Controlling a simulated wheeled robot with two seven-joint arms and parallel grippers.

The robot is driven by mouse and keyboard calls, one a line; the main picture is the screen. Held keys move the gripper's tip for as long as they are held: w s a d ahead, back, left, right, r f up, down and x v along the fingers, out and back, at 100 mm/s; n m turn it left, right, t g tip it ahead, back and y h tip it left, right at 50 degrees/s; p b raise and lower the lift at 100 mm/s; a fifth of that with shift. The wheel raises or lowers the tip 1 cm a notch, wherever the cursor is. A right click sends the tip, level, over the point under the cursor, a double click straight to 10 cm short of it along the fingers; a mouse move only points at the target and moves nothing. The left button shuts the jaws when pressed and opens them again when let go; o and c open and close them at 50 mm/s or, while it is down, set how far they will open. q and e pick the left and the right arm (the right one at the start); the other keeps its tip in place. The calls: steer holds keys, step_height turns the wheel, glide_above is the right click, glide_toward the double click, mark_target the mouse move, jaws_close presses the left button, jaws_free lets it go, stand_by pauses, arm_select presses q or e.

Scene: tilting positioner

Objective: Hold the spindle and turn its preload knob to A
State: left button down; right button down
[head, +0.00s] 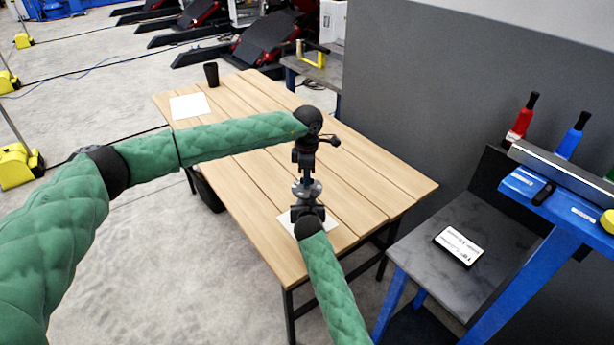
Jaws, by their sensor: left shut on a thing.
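The spindle (306,188) stands near the front right of the wooden table, with a grey metal disc showing around its middle. My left gripper (303,172) points down from above and is shut on its upper part. I cannot tell whether the fingers are on the preload knob or the body. My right gripper (306,212) is low at the near side of the spindle. Its fingers are dark and small, and I cannot tell whether they are open or shut. The knob's marks, including A, are not readable.
The wooden table (375,183) is mostly clear, with a white sheet (189,106) and a black cup (211,74) at its far left. A pale sheet (338,228) lies under the spindle. A grey-topped blue stand (480,220) with a label plate (458,246) is at right.

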arm_select(q)
steer(key=shift+w+a, duration=0.1)
steer(key=c, duration=1.5)
jaws_free()
steer(key=shift+o, duration=0.2)
steer(key=shift+r, duration=0.1)
step_height(320, 180, up, 12)
arm_select(e)
steer(key=c, duration=0.8)
jaws_free()
